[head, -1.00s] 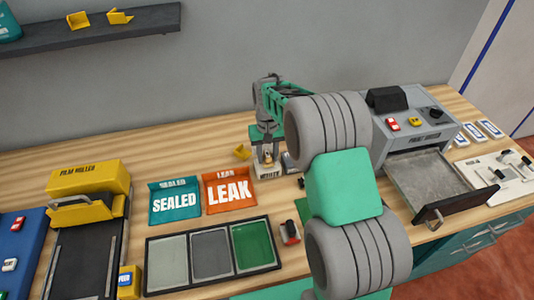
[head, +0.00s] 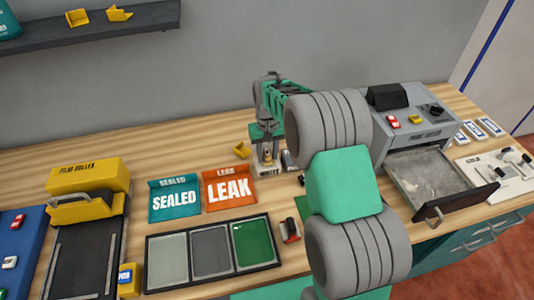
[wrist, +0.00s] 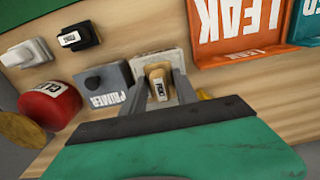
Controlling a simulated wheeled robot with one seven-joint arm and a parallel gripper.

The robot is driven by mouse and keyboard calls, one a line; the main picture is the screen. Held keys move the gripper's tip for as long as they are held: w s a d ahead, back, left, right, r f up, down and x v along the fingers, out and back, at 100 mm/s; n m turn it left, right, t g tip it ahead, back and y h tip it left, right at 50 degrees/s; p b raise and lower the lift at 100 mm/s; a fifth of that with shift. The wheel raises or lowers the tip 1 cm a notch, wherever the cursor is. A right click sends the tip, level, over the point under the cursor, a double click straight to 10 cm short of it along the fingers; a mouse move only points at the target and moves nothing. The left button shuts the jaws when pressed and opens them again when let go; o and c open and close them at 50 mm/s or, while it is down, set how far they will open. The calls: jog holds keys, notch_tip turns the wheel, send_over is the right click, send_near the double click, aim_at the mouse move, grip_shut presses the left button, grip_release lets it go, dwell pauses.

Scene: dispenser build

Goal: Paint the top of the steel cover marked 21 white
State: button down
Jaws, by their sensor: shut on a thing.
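My gripper (head: 266,158) is over a pale block lettered WHITE (head: 268,171) on the bench. In the wrist view its fingers (wrist: 157,93) are shut on a tan handle (wrist: 158,78) with a small pale label, too small to read surely. The handle stands at the pale block (wrist: 166,67); I cannot tell whether it is clear of it. A grey block lettered PRIMER (wrist: 105,86) is beside it. I cannot pick out a steel cover marked 21 in either view; my arm hides part of the bench.
The teal SEALED tray (head: 175,184) and orange LEAK tray (head: 229,173) lie left of my gripper. A three-panel tray (head: 150,289) lies in front. At right, a grey machine (head: 412,140) has its drawer (head: 478,197) pulled out. A yellow-ended roller machine (head: 88,178) is at left.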

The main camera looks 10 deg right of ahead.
jog(key=shift+f, duration=0.35)
dwell(0.6)
jog(key=shift+c, duration=1.5)
grip_release()
jog(key=shift+r, duration=0.1)
jog(key=shift+r+p, duration=2.15)
jog(key=shift+r, duration=1.6)
grip_shut()
